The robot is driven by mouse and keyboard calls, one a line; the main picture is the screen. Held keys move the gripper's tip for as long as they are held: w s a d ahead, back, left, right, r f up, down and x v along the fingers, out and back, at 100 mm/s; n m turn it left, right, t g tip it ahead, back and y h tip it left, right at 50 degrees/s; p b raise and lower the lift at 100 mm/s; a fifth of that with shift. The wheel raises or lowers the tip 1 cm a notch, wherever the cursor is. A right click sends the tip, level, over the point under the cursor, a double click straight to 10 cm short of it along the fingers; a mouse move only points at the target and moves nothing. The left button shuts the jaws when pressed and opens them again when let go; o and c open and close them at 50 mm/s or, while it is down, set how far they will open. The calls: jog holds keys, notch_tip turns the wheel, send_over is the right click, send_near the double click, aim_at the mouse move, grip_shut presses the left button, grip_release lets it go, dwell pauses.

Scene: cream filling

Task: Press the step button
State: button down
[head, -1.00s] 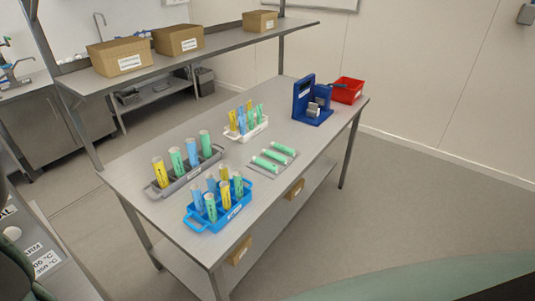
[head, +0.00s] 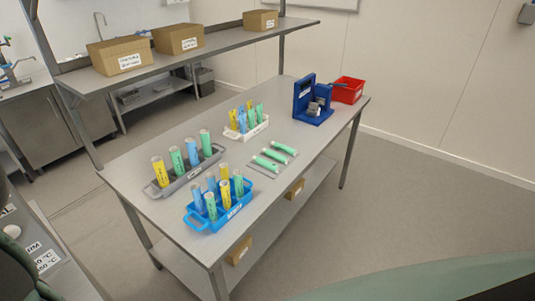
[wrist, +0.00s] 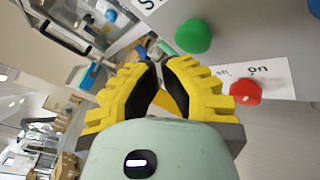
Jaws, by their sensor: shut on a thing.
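In the wrist view, a green round button (wrist: 195,36) stands ahead of my gripper (wrist: 160,66), to the right of the fingertips and apart from them. A white label starting with "S" (wrist: 148,4) is cut off at the top edge. A red button (wrist: 246,92) lies right of the fingers, by a partly hidden label ending in "on" (wrist: 262,72). A blue round thing (wrist: 314,7) shows at the top right corner. I cannot tell which is the step button. My yellow gripper fingers are shut, on something I cannot make out. My gripper is not visible in the head view.
The steel table (head: 160,212) holds a blue rack (head: 215,218), a grey rack (head: 170,188) and a white rack (head: 257,131) with tubes, loose green tubes (head: 272,158), a blue device (head: 305,108) and a red bin (head: 350,87). A labelled panel (head: 30,255) is at lower left.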

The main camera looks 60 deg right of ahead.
jog(key=shift+s, duration=0.1)
jog(key=s+b, duration=0.1)
jog(key=s, duration=0.3)
jog(key=shift+s+a+b, duration=0.1)
jog(key=shift+s+b, duration=0.3)
